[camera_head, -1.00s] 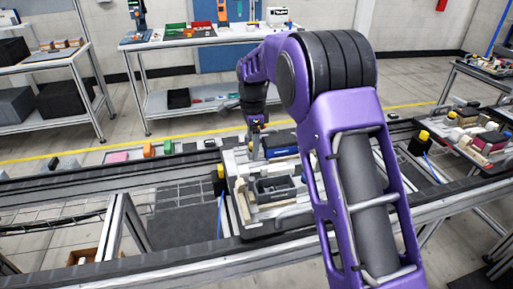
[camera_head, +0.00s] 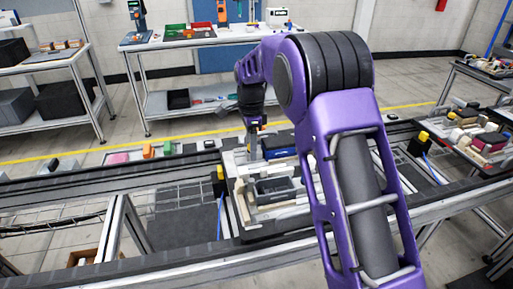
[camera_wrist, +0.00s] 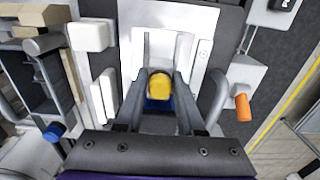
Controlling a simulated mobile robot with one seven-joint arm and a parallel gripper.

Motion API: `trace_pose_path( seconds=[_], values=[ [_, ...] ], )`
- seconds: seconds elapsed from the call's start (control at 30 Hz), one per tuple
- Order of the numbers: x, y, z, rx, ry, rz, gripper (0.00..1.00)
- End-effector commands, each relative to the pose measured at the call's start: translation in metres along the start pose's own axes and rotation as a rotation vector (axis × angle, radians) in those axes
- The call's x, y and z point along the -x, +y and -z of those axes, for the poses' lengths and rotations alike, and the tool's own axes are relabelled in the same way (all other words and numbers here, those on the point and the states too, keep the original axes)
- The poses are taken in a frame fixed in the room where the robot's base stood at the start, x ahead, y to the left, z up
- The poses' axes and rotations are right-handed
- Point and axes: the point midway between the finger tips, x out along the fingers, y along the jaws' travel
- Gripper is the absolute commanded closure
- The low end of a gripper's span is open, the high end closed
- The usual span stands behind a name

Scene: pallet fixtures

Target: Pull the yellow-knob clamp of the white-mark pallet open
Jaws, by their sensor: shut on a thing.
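The yellow knob (camera_wrist: 159,86) of the clamp sits between my two fingers in the wrist view. My gripper (camera_wrist: 159,92) is shut on it from above. The pale metal plate of the clamp (camera_wrist: 192,22) lies beyond the fingertips. In the head view my gripper (camera_head: 253,150) reaches down onto the back left part of the pallet (camera_head: 240,205), and the knob is too small to tell there. A white mark is not clear in either view.
An orange-tipped handle (camera_wrist: 243,107) stands right of my gripper and a blue knob (camera_wrist: 54,132) lies at lower left. A dark grey bin (camera_head: 275,190) and a blue block (camera_head: 281,153) sit on the pallet. Conveyor rails (camera_head: 100,180) run either side.

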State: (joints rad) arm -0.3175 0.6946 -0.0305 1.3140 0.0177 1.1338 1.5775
Motion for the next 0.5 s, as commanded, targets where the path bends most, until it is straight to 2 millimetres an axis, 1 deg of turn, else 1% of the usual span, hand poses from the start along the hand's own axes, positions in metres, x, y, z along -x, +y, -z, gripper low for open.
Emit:
trace_pose_path(
  seconds=[0.03, 0.1, 0.5],
  values=[
    [0.001, 0.000, -0.006, 0.005, -0.006, 0.001, 1.00],
    [0.001, 0.000, -0.009, 0.006, -0.006, 0.001, 1.00],
    [0.002, 0.000, -0.022, 0.004, -0.004, 0.002, 1.00]
  ],
)
